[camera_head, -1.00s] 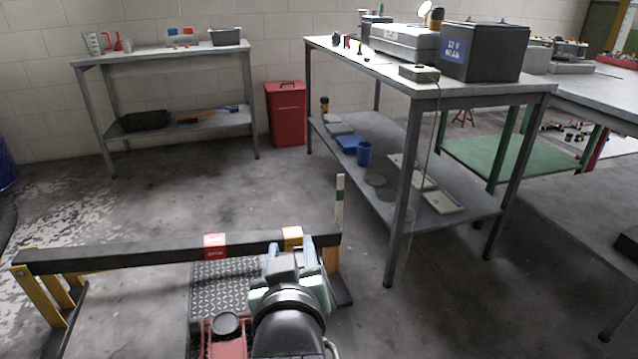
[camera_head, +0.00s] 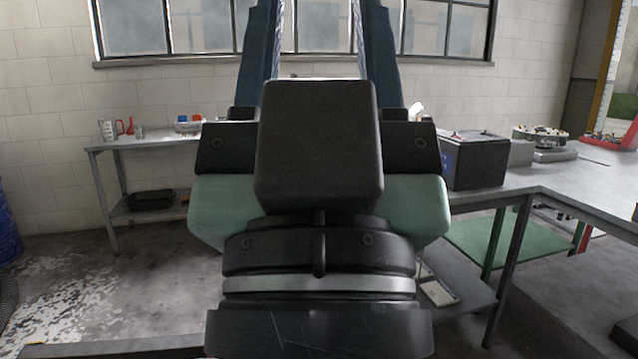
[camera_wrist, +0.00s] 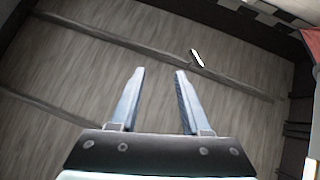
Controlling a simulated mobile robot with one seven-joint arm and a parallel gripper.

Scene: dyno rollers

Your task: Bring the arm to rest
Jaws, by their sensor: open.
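My gripper (camera_head: 316,40) fills the middle of the head view, raised close to the camera, with its two fingers pointing up and spread apart. In the wrist view my gripper (camera_wrist: 158,88) shows both fingers well apart with nothing between them. Beyond the fingers, the wrist view shows a grey-brown panelled surface that looks like the ceiling, with a small bright light (camera_wrist: 196,58) on it. My wrist hides the middle of the room in the head view.
A steel table (camera_head: 150,143) with small containers stands at the back left. A black box (camera_head: 480,160) sits on the bench at right, beside a long worktop (camera_head: 600,180). A blue barrel (camera_head: 8,230) is at the left edge. Patchy floor shows at lower left.

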